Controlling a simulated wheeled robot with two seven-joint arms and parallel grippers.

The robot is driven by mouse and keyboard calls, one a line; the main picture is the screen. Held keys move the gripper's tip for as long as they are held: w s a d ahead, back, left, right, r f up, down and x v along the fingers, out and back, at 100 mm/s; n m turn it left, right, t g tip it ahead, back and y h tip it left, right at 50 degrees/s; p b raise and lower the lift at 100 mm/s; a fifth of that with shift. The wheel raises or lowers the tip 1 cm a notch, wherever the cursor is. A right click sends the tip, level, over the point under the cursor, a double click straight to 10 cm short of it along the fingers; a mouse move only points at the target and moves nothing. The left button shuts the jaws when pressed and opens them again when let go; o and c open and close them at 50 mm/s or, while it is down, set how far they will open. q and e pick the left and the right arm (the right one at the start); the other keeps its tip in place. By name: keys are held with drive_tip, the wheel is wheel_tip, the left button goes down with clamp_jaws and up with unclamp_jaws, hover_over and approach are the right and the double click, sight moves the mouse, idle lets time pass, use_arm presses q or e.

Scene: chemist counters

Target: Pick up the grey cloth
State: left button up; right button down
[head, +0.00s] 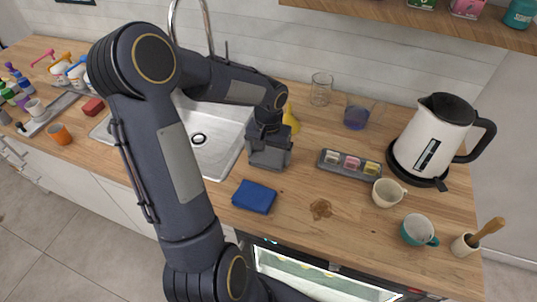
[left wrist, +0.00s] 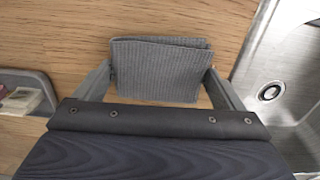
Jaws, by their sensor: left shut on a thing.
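The grey cloth (left wrist: 160,70) is folded and ribbed. In the left wrist view it lies between the two fingers of my left gripper (left wrist: 163,88), which is shut on it. In the head view my left gripper (head: 269,163) points down at the wooden counter, just right of the sink. There the cloth cannot be told apart from the grey gripper. Whether the cloth still touches the counter is not clear. My right gripper is not in view.
A blue cloth (head: 254,196) lies near the counter's front edge, close to my left gripper. The sink (head: 222,125) is to the left. A grey tray (head: 349,171), cups and a white kettle (head: 430,140) stand to the right. A brown spill (head: 320,208) marks the counter.

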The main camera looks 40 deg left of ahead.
sight(269, 154)
use_arm(q)
drive_tip(key=shift+r, duration=0.4)
wheel_tip(269, 154, up, 2)
drive_tip(key=shift+w+r, duration=0.1)
drive_tip(key=shift+r, duration=0.05)
drive_tip(key=s+r+b, duration=0.2)
drive_tip(key=s+r, duration=0.8)
drive_tip(key=s, duration=0.4)
drive_tip(key=shift+d, duration=0.45)
